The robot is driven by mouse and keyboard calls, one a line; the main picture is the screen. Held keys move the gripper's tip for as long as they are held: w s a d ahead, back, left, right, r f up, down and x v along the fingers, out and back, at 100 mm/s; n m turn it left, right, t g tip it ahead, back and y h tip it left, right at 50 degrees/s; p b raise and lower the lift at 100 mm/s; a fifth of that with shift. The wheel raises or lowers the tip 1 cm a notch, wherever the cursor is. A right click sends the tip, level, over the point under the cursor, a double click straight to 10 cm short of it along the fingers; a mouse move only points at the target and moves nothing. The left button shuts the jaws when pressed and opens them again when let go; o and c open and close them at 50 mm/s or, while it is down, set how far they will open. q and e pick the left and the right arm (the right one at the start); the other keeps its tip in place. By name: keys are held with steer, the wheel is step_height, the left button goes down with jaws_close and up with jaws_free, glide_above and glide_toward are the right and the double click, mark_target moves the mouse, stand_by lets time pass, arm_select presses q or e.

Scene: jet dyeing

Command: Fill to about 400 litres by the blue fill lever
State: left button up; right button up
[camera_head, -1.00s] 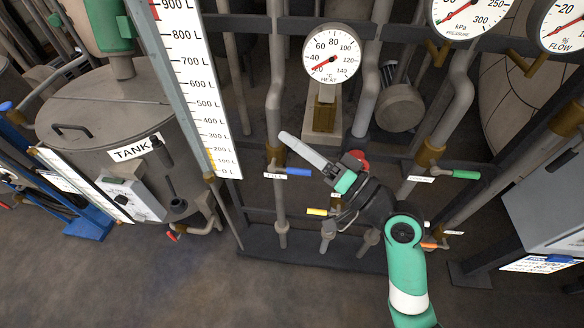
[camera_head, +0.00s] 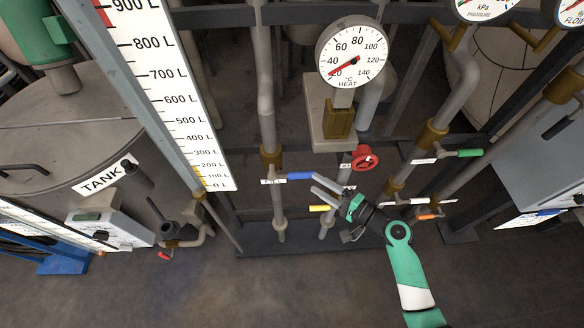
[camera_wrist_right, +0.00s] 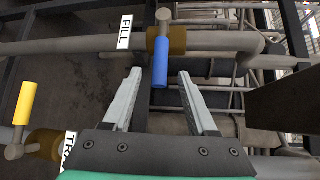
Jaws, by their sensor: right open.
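The blue fill lever (camera_head: 300,176) sticks out to the right from a brass valve (camera_head: 271,157) beside a FILL label (camera_head: 273,181). In the right wrist view the blue lever (camera_wrist_right: 160,65) points down from its valve, between the tips of my open right gripper (camera_wrist_right: 165,75). In the head view my right gripper (camera_head: 316,186) is at the lever's free end, empty; I cannot tell whether it touches. The level scale (camera_head: 178,95) runs from 0 to 900 L, yellow near the bottom and red at the top. I cannot read a level on it. My left gripper is out of view.
A yellow lever (camera_head: 320,209) sits just below the blue one. A red handwheel (camera_head: 364,158) is close above my right gripper. Green (camera_head: 470,153) and orange (camera_head: 428,217) levers are further right. The tank (camera_head: 70,150) stands at the left, a heat gauge (camera_head: 352,58) above.

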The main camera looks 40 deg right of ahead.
mark_target(294, 176)
steer(key=w+a+f+b, duration=0.1)
steer(key=w, duration=0.8)
steer(key=shift+w, duration=0.15)
steer(key=shift+f, duration=0.1)
jaws_close()
stand_by(0.9)
